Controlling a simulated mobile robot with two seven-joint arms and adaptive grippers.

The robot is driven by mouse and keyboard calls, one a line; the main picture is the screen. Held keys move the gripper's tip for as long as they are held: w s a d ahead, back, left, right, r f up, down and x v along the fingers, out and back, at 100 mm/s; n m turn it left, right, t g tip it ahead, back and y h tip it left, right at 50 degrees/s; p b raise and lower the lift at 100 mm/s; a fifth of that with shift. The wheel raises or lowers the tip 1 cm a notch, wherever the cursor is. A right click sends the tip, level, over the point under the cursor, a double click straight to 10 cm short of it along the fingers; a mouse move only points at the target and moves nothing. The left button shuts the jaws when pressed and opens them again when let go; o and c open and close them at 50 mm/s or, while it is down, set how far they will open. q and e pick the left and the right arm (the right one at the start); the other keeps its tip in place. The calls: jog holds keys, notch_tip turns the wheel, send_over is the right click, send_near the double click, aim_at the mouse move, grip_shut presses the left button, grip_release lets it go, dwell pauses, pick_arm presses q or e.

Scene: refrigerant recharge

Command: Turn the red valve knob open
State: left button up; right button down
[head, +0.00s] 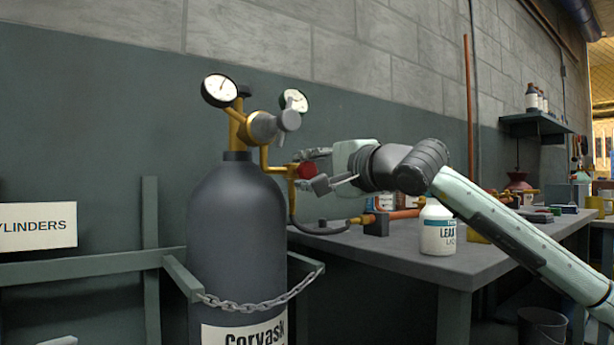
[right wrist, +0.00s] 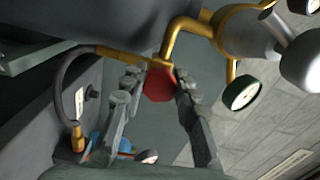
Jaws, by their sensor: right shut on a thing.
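The red valve knob (head: 307,170) sits on the brass fitting to the right of the dark gas cylinder's (head: 236,235) neck. It also shows as a red faceted knob in the right wrist view (right wrist: 158,86). My right gripper (head: 311,177) reaches in from the right and is shut on the knob, one finger on each side of it. The fingers partly hide the knob in the head view. I cannot tell how far the knob is turned.
Two round gauges (head: 219,90) and a grey regulator stand above the knob. A dark hose (head: 307,226) runs from the brass fitting to the grey workbench (head: 400,262). A white bottle (head: 437,228) stands below my right arm. A chain (head: 245,305) crosses the cylinder.

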jog(key=n, duration=0.5)
jog(key=shift+n, duration=0.3)
jog(key=n, duration=0.4)
jog(key=shift+n, duration=1.3)
jog(key=c, duration=1.1)
grip_release()
jog(key=shift+c, duration=0.2)
